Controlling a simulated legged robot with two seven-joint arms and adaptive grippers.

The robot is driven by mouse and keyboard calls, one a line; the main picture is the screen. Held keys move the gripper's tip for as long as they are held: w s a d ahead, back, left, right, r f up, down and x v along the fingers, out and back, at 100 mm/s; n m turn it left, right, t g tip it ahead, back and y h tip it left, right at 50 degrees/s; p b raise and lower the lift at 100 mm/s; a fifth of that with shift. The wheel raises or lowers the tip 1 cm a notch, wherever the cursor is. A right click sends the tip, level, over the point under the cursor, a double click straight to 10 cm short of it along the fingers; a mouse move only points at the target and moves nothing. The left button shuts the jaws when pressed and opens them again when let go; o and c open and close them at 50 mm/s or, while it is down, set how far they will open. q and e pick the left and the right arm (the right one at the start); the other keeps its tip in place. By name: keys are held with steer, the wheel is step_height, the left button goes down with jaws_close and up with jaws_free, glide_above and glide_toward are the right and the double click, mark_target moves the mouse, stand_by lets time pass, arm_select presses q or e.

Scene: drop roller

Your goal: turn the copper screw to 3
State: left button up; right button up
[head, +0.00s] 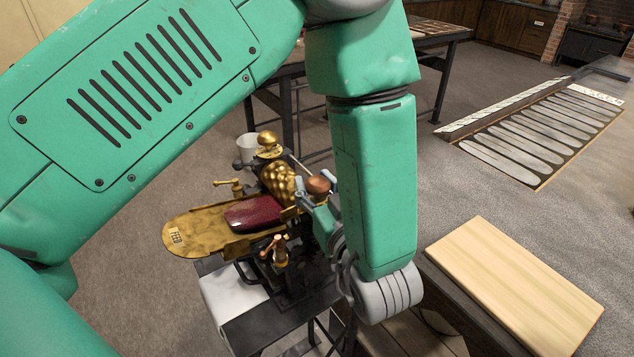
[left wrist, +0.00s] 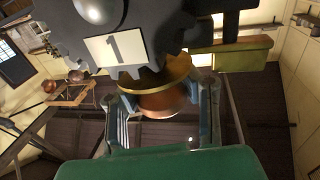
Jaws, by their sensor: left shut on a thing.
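The copper screw (head: 318,185) is a round copper-coloured knob on the right side of the brass machine (head: 190,231). My left gripper (head: 316,190) reaches it from the right, with a finger on each side of the knob. In the left wrist view the two fingers of my left gripper (left wrist: 159,92) are shut on the copper screw (left wrist: 160,104). Above it a dark toothed wheel carries a white plate (left wrist: 115,47) with the number 1. A brass collar (left wrist: 155,76) lies between wheel and screw. My right gripper is in neither view.
The machine has a dark red pad (head: 250,212) and stands on a dark stand (head: 272,325). A light wooden board (head: 515,285) lies at the right. Beyond it lies a tray of long flat pieces (head: 545,130). My left arm covers much of the head view.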

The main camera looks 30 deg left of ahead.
arm_select(q)
steer(key=shift+s+d, duration=0.2)
steer(key=shift+d, duration=0.15)
stand_by(0.3)
steer(key=n+g+y, duration=0.1)
steer(key=n+g, duration=0.2)
steer(key=g, duration=0.1)
steer(key=n+g+y, duration=0.2)
steer(key=g, duration=0.2)
steer(key=shift+n, duration=0.4)
steer(key=shift+o, duration=0.2)
steer(key=n+g, duration=0.1)
steer(key=g, duration=0.2)
steer(key=n+g, duration=0.2)
steer(key=shift+r+g, duration=0.15)
steer(key=shift+g, duration=0.25)
steer(key=shift+s+n+g+h+p, duration=0.1)
steer(key=shift+n+g+h+p, duration=0.6)
steer(key=shift+n+g, duration=1.1)
steer(key=shift+g+h, duration=0.3)
steer(key=shift+g, duration=0.1)
